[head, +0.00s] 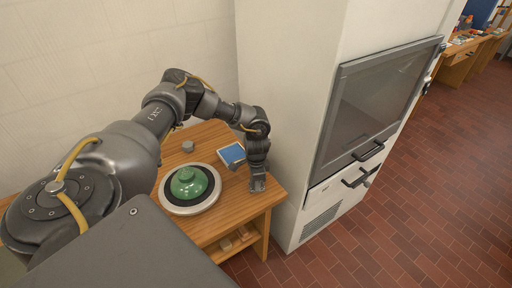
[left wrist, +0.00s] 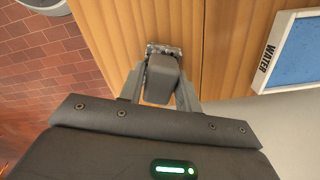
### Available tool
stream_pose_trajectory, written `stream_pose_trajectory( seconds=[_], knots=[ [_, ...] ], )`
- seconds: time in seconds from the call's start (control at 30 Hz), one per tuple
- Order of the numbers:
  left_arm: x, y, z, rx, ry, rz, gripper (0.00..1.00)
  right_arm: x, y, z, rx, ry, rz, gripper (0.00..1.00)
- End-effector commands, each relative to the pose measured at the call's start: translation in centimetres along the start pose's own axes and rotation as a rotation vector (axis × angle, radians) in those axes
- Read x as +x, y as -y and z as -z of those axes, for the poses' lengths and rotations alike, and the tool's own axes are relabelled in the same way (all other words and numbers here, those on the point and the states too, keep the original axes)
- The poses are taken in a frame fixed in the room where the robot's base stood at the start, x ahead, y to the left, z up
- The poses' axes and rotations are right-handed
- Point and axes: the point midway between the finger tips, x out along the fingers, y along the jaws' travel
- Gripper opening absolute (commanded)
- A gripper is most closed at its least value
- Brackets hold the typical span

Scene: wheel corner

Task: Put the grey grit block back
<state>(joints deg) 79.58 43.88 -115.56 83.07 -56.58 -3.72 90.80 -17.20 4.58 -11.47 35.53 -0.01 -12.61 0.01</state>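My left gripper (head: 257,184) is low over the right front corner of the wooden table, beside the blue-topped water tray. In the left wrist view its fingers (left wrist: 162,82) stand on either side of a dark grey block (left wrist: 160,80), which I take to be the grey grit block. They look closed on it; a speckled grey strip shows at its far end. Whether the block touches the wood cannot be told. A small grey lump (head: 187,146) lies at the table's back. My right gripper is not in view.
A green domed piece (head: 188,182) sits on a round wheel (head: 211,200) left of my gripper. The water tray (head: 222,150) lies close behind; it also shows in the left wrist view (left wrist: 266,50). A white cabinet (head: 285,130) rises at the table's right. Bare wood (head: 235,211) lies in front.

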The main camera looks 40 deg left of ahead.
Motion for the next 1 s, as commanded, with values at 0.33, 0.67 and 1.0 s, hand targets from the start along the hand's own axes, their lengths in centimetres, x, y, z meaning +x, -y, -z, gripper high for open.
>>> stream_pose_trajectory(
  seconds=[0.33,0.67,1.0],
  knots=[
    [0.0,0.0,0.0,0.001,0.001,0.0,0.51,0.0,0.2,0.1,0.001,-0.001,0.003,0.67],
    [-1.8,0.0,0.1,0.001,-0.005,-0.001,0.51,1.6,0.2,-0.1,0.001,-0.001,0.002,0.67],
    [-8.7,0.0,-0.3,0.002,-0.003,0.001,0.51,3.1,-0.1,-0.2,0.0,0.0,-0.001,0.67]
  ],
)
